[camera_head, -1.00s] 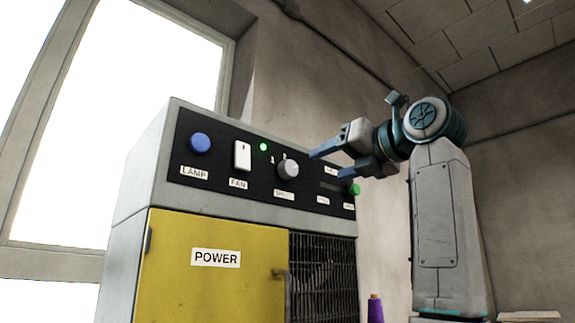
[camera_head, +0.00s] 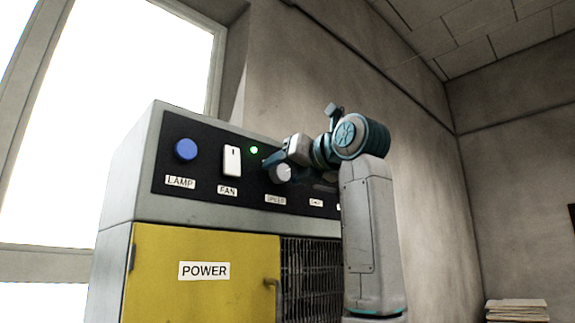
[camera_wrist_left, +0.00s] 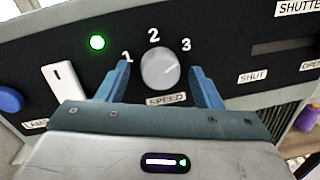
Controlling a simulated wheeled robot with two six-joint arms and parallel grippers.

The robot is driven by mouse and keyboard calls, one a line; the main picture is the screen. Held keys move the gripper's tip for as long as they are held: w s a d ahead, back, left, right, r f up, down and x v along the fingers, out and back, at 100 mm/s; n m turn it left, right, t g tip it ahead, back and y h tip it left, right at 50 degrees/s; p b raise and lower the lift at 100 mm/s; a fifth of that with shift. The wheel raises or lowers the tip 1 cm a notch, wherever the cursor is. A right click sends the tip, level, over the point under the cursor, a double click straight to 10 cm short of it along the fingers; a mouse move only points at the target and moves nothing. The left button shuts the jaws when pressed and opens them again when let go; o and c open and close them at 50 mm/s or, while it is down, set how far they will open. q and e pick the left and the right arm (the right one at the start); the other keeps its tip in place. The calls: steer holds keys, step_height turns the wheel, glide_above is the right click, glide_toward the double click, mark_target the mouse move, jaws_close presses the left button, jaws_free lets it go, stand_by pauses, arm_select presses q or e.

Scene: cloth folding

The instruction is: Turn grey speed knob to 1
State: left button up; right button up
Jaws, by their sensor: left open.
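The grey speed knob (camera_wrist_left: 160,68) sits on the black panel, above the SPEED label and below the digits 1, 2 and 3. A faint line on its face appears to point toward the 3 side. In the head view the knob (camera_head: 281,174) is partly covered by my gripper. My left gripper (camera_wrist_left: 159,70) is open, with one blue finger on each side of the knob. Gaps show between fingers and knob in the wrist view. The left finger's tip lies close to the digit 1. My right gripper is not in view.
A green light (camera_wrist_left: 97,42), a white fan switch (camera_wrist_left: 64,88) and a blue lamp button (camera_wrist_left: 10,99) lie left of the knob. A SHUT label (camera_wrist_left: 253,76) lies to the right. Below is a yellow POWER door (camera_head: 205,290) with a handle.

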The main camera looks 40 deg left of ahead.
arm_select(q)
steer(key=shift+d, duration=0.1)
steer(key=c, duration=0.8)
steer(key=shift+c, duration=1)
